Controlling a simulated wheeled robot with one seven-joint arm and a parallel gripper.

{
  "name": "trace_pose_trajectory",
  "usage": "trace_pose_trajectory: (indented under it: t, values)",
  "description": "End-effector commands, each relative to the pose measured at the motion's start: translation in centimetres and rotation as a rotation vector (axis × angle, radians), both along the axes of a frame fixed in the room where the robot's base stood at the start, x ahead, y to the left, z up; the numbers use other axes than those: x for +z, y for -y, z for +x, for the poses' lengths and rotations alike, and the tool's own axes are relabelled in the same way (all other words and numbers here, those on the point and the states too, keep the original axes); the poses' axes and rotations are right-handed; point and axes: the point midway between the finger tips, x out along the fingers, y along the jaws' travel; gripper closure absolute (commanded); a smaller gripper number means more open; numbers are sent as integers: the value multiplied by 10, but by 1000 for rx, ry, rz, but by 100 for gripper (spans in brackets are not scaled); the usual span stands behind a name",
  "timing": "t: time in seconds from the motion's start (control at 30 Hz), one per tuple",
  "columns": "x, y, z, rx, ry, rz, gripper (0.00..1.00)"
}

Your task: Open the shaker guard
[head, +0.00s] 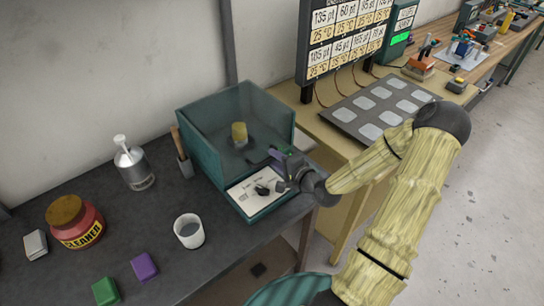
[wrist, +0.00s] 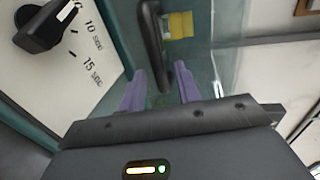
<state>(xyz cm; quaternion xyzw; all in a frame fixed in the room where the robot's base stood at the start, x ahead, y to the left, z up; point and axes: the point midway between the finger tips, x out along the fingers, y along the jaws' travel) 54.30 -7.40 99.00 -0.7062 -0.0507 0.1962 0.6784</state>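The shaker is a teal machine (head: 207,160) on the dark bench, with a white control panel (head: 250,190) and black knob in front. Its see-through guard (head: 258,108) stands around a yellow-topped item (head: 239,132); the yellow also shows through the guard in the wrist view (wrist: 180,24). The guard's dark bar handle (wrist: 151,35) runs down toward the gap between my purple fingers. My gripper (wrist: 160,78) is open, one finger on each side of the handle's near end; contact cannot be told. In the head view my gripper (head: 277,160) is at the guard's front right.
A squeeze bottle (head: 134,168), red cleaner jar (head: 80,226), white cup (head: 188,231), and green (head: 105,291) and purple (head: 144,267) blocks stand left of the shaker. A wooden table with a grey pad tray (head: 345,114) is at right.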

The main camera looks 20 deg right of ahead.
Motion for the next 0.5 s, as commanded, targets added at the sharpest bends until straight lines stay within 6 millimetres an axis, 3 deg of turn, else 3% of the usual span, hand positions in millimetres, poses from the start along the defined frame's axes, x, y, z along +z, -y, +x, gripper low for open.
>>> trace_pose_trajectory:
  t: [0.2,0.5]
  values:
    - [-4,-8,21,0,0,0,67]
    - [-5,-8,22,-1,0,0,69]
